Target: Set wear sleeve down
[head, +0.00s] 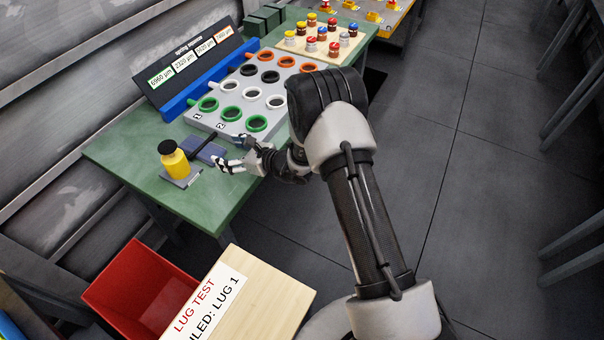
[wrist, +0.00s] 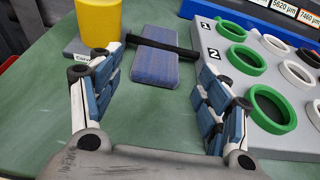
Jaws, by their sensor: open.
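My gripper (head: 228,160) is open and empty, low over the green table's front part. In the wrist view its fingers (wrist: 153,68) stand wide apart, with a blue pad (wrist: 155,65) between and beyond them. A black bar (wrist: 164,46) lies across the pad's far part. I cannot tell for certain which thing is the wear sleeve. Ring-shaped pieces sit on a grey board: green rings (head: 231,112) nearest, then white (head: 252,94), black (head: 270,76) and orange (head: 287,62). The green rings (wrist: 272,109) are right of my gripper in the wrist view.
A yellow container (head: 174,161) with a black top stands left of the pad. A blue rail and a dark label panel (head: 190,62) back the board. A red bin (head: 140,290) and a wooden box (head: 265,290) are in front. Bare green tabletop (head: 125,157) lies at left.

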